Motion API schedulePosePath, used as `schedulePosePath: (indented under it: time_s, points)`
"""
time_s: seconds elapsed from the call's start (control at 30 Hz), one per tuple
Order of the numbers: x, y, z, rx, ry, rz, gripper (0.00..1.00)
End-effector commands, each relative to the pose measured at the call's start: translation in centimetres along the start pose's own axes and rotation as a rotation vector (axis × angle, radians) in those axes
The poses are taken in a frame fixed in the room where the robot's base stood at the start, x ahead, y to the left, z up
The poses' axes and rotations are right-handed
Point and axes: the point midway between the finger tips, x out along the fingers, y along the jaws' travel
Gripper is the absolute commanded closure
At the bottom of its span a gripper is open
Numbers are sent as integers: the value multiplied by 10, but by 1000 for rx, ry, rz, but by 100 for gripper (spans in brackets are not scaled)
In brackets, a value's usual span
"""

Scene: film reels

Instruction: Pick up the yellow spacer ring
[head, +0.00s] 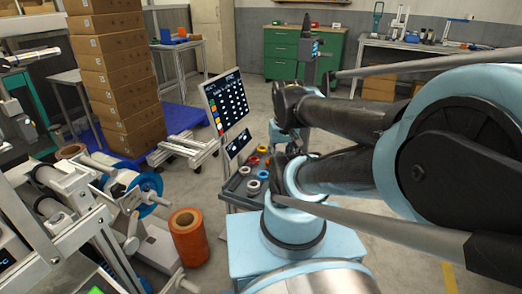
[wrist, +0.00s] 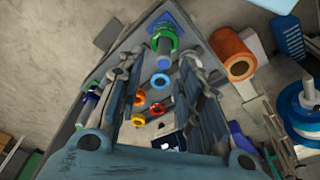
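The yellow spacer ring (wrist: 138,119) lies in the wrist view between my gripper's two fingers, close to the left finger. In the head view a small yellow-orange ring (head: 262,149) shows on the grey tray (head: 236,190), partly crowded by my arm. My gripper (wrist: 160,66) is open, with a wide gap and nothing held between the fingers. The tray and rings show beyond the fingers; I cannot tell the exact distance. An orange ring (wrist: 140,97), a red ring (wrist: 157,108) and a pale blue ring (wrist: 159,81) lie near the yellow one.
A large orange roll (head: 189,238) stands on the floor left of the tray. A screen panel (head: 227,102) rises behind the tray. Stacked cardboard boxes (head: 115,75) stand at back left.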

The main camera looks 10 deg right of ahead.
Motion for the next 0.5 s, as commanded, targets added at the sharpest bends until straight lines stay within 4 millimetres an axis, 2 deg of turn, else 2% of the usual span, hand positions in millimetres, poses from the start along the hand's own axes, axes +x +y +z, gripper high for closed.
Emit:
schedulePosePath:
  time_s: [0.13, 0.27, 0.3, 0.5]
  points:
    - [0, 0, 0, 0, 0, 0, 67]
    - [-7, 0, 6, 7, 10, 0, 37]
    - [-9, 0, 4, 14, 9, -1, 34]
    - [-25, 4, -24, 114, -11, -8, 34]
